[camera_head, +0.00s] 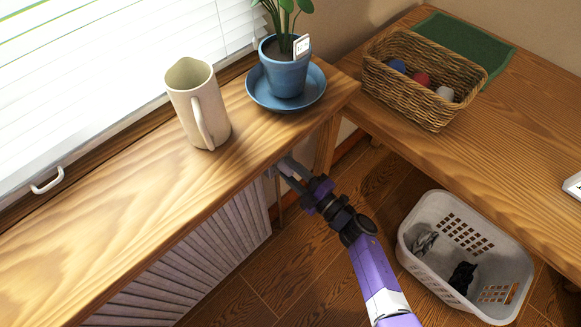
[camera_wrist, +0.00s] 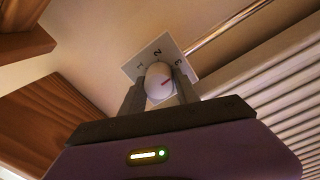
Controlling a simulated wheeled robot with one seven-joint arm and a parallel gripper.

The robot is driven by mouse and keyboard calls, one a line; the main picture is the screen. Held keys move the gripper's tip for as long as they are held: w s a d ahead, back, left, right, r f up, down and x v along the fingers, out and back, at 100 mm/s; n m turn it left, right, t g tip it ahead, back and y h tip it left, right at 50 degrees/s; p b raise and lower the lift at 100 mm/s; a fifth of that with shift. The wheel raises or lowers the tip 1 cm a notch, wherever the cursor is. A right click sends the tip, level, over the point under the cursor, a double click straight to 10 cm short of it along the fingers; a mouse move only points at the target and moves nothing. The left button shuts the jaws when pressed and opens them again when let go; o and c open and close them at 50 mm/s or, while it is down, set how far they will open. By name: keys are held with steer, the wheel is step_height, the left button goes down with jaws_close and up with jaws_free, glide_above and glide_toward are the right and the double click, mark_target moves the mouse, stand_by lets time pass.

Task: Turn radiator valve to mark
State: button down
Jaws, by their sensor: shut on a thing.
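My gripper (camera_wrist: 159,90) is shut on the knob. In the head view my gripper (camera_head: 284,168) is at the end of the ribbed radiator (camera_head: 205,258), under the edge of the sill. The knob is hidden there.
A beige pitcher (camera_head: 197,105) and a potted plant in a blue pot (camera_head: 285,73) stand on the wooden sill (camera_head: 110,215) above. A wicker basket (camera_head: 420,95) sits on the wooden bench at right. A grey laundry basket (camera_head: 465,255) stands on the floor, right of my arm.

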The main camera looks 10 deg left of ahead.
steer(key=m+p, duration=0.2)
steer(key=m, duration=0.4)
steer(key=shift+r+m, duration=0.1)
steer(key=shift+m, duration=0.2)
steer(key=m+p, duration=0.2)
steer(key=m, duration=0.4)
steer(key=shift+d, duration=0.1)
steer(key=m+p, duration=0.1)
steer(key=m, duration=0.5)
steer(key=shift+w+m+h, duration=0.15)
steer(key=shift+m+h, duration=0.25)
steer(key=m+p, duration=0.1)
steer(key=m, duration=0.4)
steer(key=shift+g, duration=0.3)
steer(key=shift+m, duration=0.3)
steer(key=c, duration=0.9)
jaws_free()
steer(key=shift+d, duration=0.1)
